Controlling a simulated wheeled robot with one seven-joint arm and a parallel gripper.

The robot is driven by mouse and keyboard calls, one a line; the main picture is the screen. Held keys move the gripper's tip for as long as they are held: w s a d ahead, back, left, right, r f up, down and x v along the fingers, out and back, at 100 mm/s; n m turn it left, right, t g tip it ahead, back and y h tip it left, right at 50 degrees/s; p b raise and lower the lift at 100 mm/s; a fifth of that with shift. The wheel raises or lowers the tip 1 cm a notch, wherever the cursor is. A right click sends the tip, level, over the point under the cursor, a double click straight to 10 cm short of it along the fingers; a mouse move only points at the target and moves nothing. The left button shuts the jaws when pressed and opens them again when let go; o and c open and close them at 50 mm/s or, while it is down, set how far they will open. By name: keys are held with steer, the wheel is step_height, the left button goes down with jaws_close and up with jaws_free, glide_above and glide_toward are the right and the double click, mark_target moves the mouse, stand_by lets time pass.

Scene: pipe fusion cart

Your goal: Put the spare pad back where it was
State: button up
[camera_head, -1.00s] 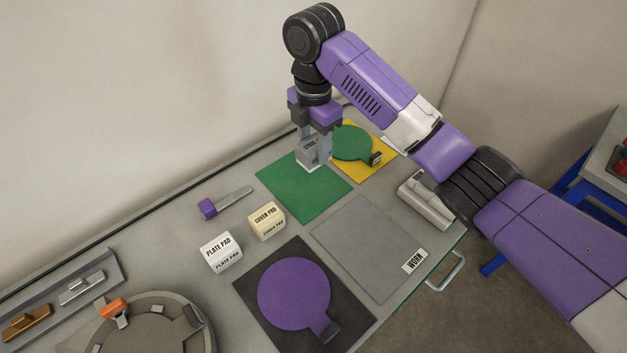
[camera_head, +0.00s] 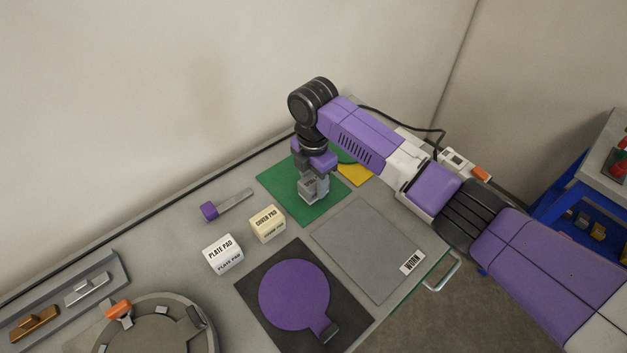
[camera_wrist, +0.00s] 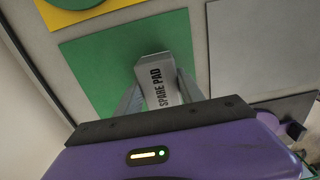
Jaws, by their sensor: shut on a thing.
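The spare pad (camera_wrist: 158,84) is a grey block with "SPARE PAD" printed on it. My gripper (camera_head: 313,192) is shut on it, with a finger on either side in the wrist view. The pad also shows in the head view (camera_head: 311,190), partly covered by the fingers. It is at the green mat (camera_head: 280,182), over its right front part in the head view. I cannot tell whether the pad touches the mat or hangs just above it.
Cream cover pad (camera_head: 267,224) and white plate pad (camera_head: 222,254) blocks stand front left. A purple-handled tool (camera_head: 228,204) lies behind them. The grey WORN mat (camera_head: 365,250) is bare. A purple disc (camera_head: 293,293) lies on a black mat (camera_head: 262,328). My arm partly hides the yellow mat (camera_head: 357,174).

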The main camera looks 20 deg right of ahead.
mark_target(313, 180)
steer(key=shift+f, duration=0.1)
steer(key=o, duration=1.2)
step_height(313, 180, up, 12)
steer(key=b, duration=0.2)
